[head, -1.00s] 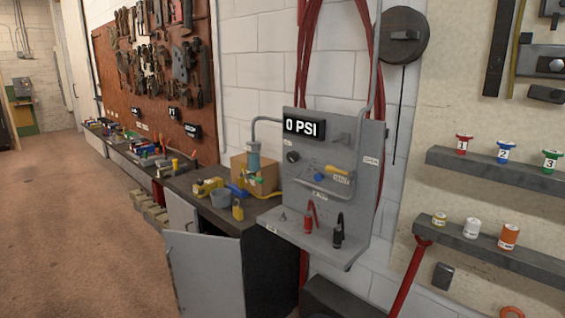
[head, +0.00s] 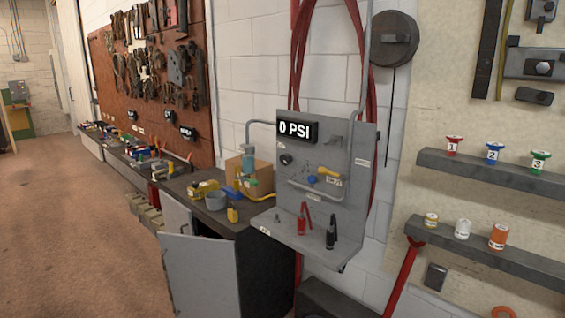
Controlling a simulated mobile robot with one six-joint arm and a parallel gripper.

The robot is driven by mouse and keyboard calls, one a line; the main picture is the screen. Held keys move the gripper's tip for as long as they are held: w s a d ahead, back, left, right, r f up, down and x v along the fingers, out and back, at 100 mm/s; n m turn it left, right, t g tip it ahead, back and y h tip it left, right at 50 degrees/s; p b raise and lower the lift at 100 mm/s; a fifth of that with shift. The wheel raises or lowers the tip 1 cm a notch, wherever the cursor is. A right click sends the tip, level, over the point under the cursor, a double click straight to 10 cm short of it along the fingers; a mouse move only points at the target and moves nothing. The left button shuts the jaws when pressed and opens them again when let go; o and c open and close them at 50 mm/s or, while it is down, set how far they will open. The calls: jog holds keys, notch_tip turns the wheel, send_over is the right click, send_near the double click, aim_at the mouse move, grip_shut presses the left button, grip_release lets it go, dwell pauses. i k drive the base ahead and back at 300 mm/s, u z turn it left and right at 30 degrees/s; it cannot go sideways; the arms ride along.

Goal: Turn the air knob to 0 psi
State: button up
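A grey panel (head: 352,160) is mounted on the white block wall in the middle of the head view. A black display (head: 296,130) at its upper left reads "0 PSI". A small black knob (head: 286,159) sits on the panel below the display. A yellow-handled valve (head: 328,174) with a blue part is lower on the panel, to the right of the knob. My gripper is not in view.
A red-handled tool (head: 301,222) and a black-handled tool (head: 330,235) stand on the panel's shelf. A cabinet door (head: 200,275) hangs open at the lower left. Shelves with numbered spools (head: 492,154) are at right. The floor at left is clear.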

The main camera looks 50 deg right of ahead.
aim_at(285, 158)
jog(key=z, duration=0.05)
jog(key=i, duration=0.9)
jog(key=u, duration=0.05)
